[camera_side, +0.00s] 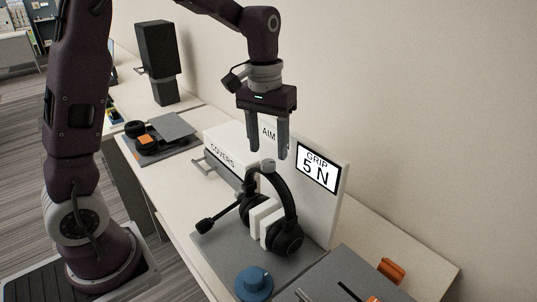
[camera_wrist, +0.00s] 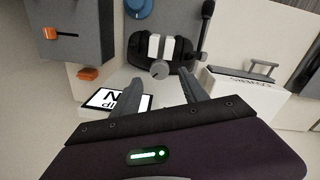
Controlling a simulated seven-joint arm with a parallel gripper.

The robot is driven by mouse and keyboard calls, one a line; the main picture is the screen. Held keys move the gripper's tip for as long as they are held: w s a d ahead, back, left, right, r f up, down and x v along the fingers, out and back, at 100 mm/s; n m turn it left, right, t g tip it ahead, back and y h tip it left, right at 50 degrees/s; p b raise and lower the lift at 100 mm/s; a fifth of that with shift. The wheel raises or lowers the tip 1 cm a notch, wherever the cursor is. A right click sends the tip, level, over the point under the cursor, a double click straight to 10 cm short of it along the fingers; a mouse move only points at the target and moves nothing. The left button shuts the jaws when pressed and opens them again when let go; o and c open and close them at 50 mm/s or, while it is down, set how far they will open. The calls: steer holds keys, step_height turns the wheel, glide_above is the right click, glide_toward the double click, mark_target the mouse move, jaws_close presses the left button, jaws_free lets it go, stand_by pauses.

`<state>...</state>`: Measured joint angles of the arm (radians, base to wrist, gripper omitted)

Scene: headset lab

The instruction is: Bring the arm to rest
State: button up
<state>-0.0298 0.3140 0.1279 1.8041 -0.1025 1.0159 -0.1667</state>
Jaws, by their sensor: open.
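My gripper (camera_side: 268,150) is open and empty. It points down above the black headset (camera_side: 286,200), apart from it, in front of the white panel behind the headset. In the wrist view, my gripper's fingers (camera_wrist: 158,100) are spread with nothing between them. The headset (camera_wrist: 181,57) shows beyond the fingertips there. It stands upright with white pads (camera_side: 261,219) between its ear cups and a boom microphone (camera_side: 205,225) out to the left in the side view. A grey knob (camera_side: 268,166) is at the top of its headband.
The panel bears a sign (camera_side: 318,168) reading "GRIP 5 N". A white box marked COVERS (camera_side: 224,153) stands left of it. A blue round piece (camera_side: 254,284) sits on the grey mat. A grey box (camera_side: 345,284) and an orange piece (camera_side: 391,270) are at right. A tall black speaker (camera_side: 157,62) stands behind.

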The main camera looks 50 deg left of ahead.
step_height(320, 180, up, 4)
steer(key=shift+a+f, duration=0.1)
steer(key=s+d+r+m+t, duration=0.1)
steer(key=s+d+m+t, duration=0.1)
steer(key=s, duration=0.8)
steer(key=s+d+r+m+t, duration=0.1)
steer(key=s+m+t, duration=0.1)
steer(key=s, duration=0.9)
steer(key=shift+s+d+r+t+y, duration=0.3)
steer(key=shift+d+t, duration=0.05)
steer(key=shift+t, duration=0.35)
steer(key=shift+o, duration=0.2)
stand_by(0.4)
